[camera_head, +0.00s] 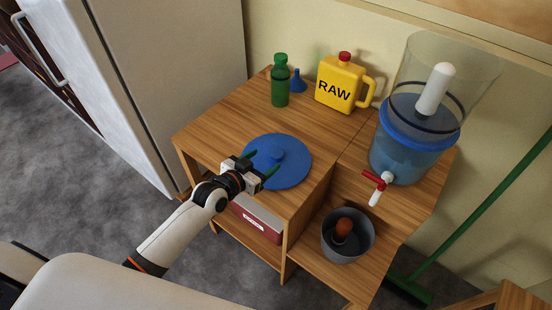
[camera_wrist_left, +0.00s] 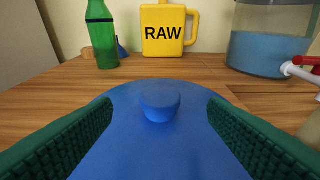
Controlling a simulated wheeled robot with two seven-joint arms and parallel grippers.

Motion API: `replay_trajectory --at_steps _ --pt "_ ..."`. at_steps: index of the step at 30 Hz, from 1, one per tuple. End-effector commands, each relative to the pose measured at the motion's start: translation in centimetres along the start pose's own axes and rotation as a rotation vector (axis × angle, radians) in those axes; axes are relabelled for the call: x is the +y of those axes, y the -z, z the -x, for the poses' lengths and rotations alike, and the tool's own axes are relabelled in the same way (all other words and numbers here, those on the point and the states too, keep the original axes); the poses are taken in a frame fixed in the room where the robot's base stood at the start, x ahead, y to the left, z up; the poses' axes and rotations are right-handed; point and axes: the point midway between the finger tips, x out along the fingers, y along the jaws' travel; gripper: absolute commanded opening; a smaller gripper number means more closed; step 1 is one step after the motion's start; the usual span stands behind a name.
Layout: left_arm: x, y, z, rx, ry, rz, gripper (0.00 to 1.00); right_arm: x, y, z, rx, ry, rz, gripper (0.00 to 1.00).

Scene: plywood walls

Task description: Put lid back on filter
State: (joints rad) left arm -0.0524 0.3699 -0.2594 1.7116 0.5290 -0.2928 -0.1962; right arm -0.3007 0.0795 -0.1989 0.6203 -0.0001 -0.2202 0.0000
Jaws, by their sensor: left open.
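The blue round lid (camera_head: 294,172) lies flat on the wooden cabinet top, its knob facing up. My left gripper (camera_head: 261,164) is open above the lid's near left part. In the left wrist view, the lid's knob (camera_wrist_left: 160,101) stands between and ahead of the two green finger pads (camera_wrist_left: 160,135), apart from both. The water filter (camera_head: 415,112) stands at the right with an open clear top, a white filter candle inside and blue water below. Its lower part also shows in the left wrist view (camera_wrist_left: 268,42). My right gripper is not in view.
A green bottle (camera_head: 280,82), a blue funnel (camera_head: 297,82) and a yellow RAW jug (camera_head: 342,84) stand at the back. The filter's red-handled tap (camera_head: 376,182) juts forward above a grey bucket (camera_head: 346,240). A white fridge (camera_head: 170,75) stands at the left.

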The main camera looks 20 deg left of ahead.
Motion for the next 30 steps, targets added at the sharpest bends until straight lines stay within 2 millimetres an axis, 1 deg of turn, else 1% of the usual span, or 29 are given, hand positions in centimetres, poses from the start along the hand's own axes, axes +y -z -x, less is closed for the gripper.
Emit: replay_trajectory --at_steps 1,3,8,15,18,21,27,29,30 --pt "0.0 0.0 -0.8 0.000 0.000 0.002 0.68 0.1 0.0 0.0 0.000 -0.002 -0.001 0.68" --pt "0.0 0.0 -1.5 0.000 0.000 0.001 0.68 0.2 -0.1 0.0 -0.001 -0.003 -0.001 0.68" --pt "0.0 0.1 -2.5 0.000 0.000 0.001 0.68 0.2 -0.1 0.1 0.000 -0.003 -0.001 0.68" --pt "0.1 0.6 -5.8 0.000 0.000 0.001 0.68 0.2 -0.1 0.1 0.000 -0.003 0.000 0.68" --pt "0.1 0.6 -6.9 0.000 0.001 0.001 0.68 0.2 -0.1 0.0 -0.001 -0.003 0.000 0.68" --pt "0.1 0.6 -7.3 0.000 0.001 0.001 0.68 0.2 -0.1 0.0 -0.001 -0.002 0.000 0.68" --pt "0.1 0.6 -7.3 0.001 0.001 0.001 0.68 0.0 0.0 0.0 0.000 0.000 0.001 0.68" --pt "0.1 0.6 -7.3 0.001 0.001 0.001 0.58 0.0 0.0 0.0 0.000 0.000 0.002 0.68" --pt "0.1 0.6 -7.3 0.001 0.001 0.000 0.52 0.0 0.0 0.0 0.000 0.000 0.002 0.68"
